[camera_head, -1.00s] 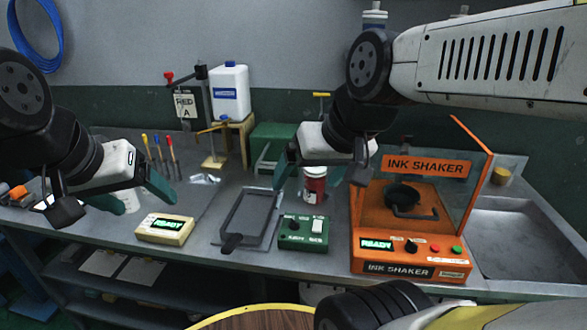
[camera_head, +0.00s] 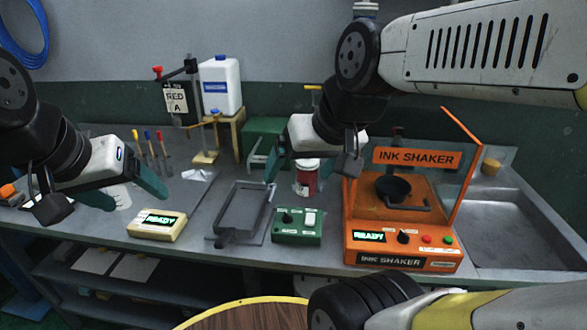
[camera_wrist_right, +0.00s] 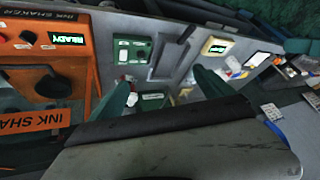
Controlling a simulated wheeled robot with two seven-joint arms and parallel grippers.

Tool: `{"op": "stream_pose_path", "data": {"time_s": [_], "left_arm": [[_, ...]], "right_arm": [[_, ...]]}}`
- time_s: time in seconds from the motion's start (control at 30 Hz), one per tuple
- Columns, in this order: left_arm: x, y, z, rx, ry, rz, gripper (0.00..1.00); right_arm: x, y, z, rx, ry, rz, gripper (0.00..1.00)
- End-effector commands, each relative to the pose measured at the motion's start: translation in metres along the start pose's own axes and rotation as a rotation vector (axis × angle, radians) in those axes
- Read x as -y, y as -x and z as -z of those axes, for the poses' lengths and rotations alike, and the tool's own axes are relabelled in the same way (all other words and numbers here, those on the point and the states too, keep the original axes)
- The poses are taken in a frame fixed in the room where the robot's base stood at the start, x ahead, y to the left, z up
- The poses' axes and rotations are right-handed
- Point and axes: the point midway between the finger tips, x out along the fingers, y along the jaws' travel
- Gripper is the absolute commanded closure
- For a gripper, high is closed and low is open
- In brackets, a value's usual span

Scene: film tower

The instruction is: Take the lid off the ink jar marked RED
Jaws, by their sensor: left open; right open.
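A red jar (camera_head: 307,180) with a white lid (camera_head: 307,164) stands upright on the bench, left of the orange ink shaker. Its label is too small to read. My right gripper (camera_head: 302,178) is open, with its fingers on either side of the jar in the head view; I cannot tell whether it is around the jar or above it. In the right wrist view the open fingers (camera_wrist_right: 166,90) show nothing clearly held between them. My left gripper (camera_head: 105,198) is open and empty above the left of the bench, in front of a pale cup (camera_head: 121,198).
The orange ink shaker (camera_head: 404,220) stands right of the jar, with a sink (camera_head: 505,225) beyond. A green box (camera_head: 298,227), a grey tray (camera_head: 240,212) and a cream READY box (camera_head: 157,225) line the front. A stand holds a RED A card (camera_head: 175,102).

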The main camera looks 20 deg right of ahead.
Motion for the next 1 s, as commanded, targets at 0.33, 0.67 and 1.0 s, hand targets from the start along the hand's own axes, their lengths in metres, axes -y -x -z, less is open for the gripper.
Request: {"op": "stream_pose_path", "data": {"time_s": [0.33, 0.67, 1.0], "left_arm": [[0.000, 0.000, 0.000, 0.000, 0.000, 0.000, 0.25], [0.000, 0.000, 0.000, 0.000, 0.000, 0.000, 0.25], [0.000, 0.000, 0.000, 0.000, 0.000, 0.000, 0.25]], "right_arm": [[-0.010, -0.009, 0.028, 0.028, -0.064, 0.003, 0.55], [-0.071, -0.087, 0.135, 0.122, -0.331, -0.124, 0.55], [-0.130, -0.175, 0.206, 0.122, -0.472, -0.374, 0.55]]}}
